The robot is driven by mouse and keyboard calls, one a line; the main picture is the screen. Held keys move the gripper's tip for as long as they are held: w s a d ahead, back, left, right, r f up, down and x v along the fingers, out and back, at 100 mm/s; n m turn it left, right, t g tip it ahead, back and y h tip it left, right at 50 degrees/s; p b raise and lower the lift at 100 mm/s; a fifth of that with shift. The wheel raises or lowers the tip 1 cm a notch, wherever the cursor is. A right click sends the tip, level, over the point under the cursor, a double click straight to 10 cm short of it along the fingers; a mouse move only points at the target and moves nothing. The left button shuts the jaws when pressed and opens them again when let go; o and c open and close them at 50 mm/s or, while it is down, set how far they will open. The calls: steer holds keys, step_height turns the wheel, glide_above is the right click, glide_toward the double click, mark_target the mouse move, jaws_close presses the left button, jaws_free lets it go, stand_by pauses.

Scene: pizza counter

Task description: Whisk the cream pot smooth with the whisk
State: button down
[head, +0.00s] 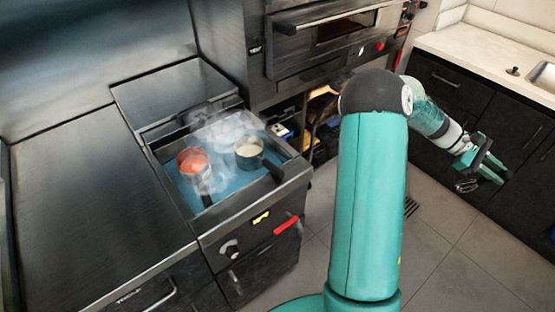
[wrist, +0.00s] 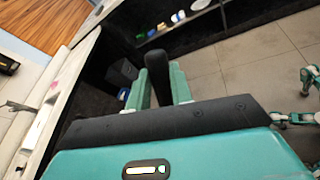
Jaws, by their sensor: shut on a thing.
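The cream pot (head: 249,159) is a dark pot with pale cream in it, on the right side of the steaming blue well of the stove unit. My gripper (head: 494,170) is far to its right, out over the floor in front of the dark cabinets. In the wrist view my gripper (wrist: 158,88) is shut on a dark upright handle, which I take for the whisk (wrist: 156,68). In the head view a small dark looped shape, likely the whisk's wires (head: 466,185), shows beside the gripper. The rest of the whisk is hidden.
A second pot with red sauce (head: 192,163) stands left of the cream pot. A dark handle (head: 273,168) juts out at the well's right edge. An oven (head: 290,50) stands behind. A pale counter with a sink (head: 490,55) is at right. The tiled floor (head: 440,250) is clear.

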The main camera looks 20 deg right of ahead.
steer(key=shift+r, duration=0.1)
steer(key=s+a+r, duration=0.1)
steer(key=s+r, duration=0.3)
steer(key=r, duration=0.3)
steer(key=shift+s+r, duration=0.15)
steer(key=shift+r, duration=0.25)
stand_by(0.5)
steer(key=shift+r, duration=0.1)
stand_by(0.4)
step_height(320, 180, up, 4)
steer(key=shift+f, duration=0.1)
stand_by(0.4)
stand_by(1.0)
